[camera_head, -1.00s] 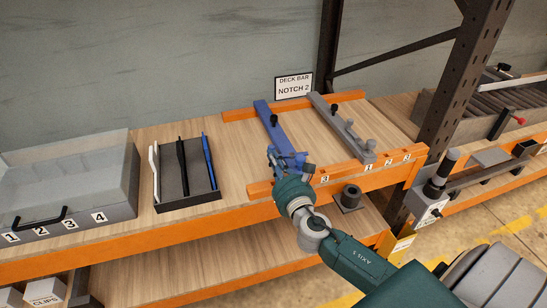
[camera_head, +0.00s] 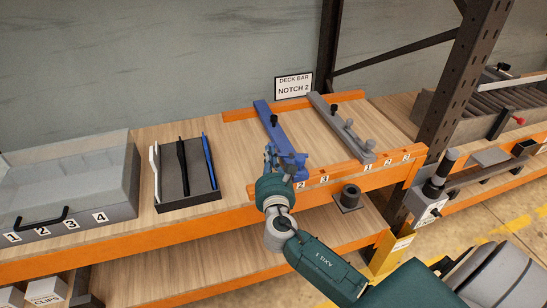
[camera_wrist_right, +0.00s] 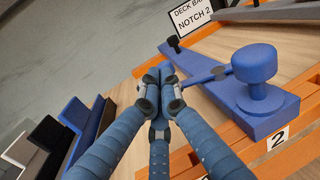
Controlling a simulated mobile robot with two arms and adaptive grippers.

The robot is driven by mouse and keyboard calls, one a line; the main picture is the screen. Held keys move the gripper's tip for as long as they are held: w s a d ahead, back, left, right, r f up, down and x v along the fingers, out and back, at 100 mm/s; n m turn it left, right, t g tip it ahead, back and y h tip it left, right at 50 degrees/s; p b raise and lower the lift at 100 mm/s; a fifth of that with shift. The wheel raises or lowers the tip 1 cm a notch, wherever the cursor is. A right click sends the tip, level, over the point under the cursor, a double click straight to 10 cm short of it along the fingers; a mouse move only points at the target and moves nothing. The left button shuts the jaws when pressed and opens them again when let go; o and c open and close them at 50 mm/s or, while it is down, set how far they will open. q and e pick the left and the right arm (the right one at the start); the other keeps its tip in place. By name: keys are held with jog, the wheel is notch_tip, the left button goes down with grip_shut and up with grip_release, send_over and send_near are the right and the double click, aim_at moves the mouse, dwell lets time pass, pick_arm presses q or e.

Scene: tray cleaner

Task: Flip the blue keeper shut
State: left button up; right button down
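The blue deck bar (camera_head: 266,118) lies across the orange rails, with a black knob (camera_head: 274,121) towards its far end. Its near end with a round blue knob (camera_wrist_right: 256,68) shows large in the right wrist view. A thin blue lever, which looks like the keeper (camera_wrist_right: 205,76), reaches left from beside that knob. My right gripper (camera_head: 271,158) is at the left side of the bar's near end. In the wrist view its fingertips (camera_wrist_right: 164,88) are bunched together by the lever's outer end. I cannot tell whether they touch it. My left gripper is out of view.
A grey bar (camera_head: 335,120) lies to the right of the blue one. Left are a dark tray (camera_head: 205,196) with white, black and blue pieces and a clear-lidded bin (camera_head: 122,212). Numbered notches mark the front orange rail (camera_head: 345,173). Wood between tray and bar is clear.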

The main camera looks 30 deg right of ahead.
jog(key=w+m+g+h, duration=0.1)
jog(key=h, duration=0.1)
jog(key=shift+w+m+h+b, duration=0.15)
jog(key=shift+m+h+b, duration=0.15)
jog(key=shift+m, duration=0.1)
jog(key=m+g+h, duration=0.1)
jog(key=w+m+g+h+b, duration=0.1)
jog(key=shift+w+d+g+h, duration=0.2)
jog(key=shift+w+g+h, duration=0.05)
jog(key=shift+g+h, duration=0.05)
jog(key=shift+w+d+m+g+h, duration=0.3)
jog(key=shift+m+g+h, duration=0.1)
jog(key=shift+m+g, duration=0.1)
jog(key=shift+w+d, duration=0.15)
jog(key=shift+d, duration=0.05)
jog(key=shift+w, duration=0.1)
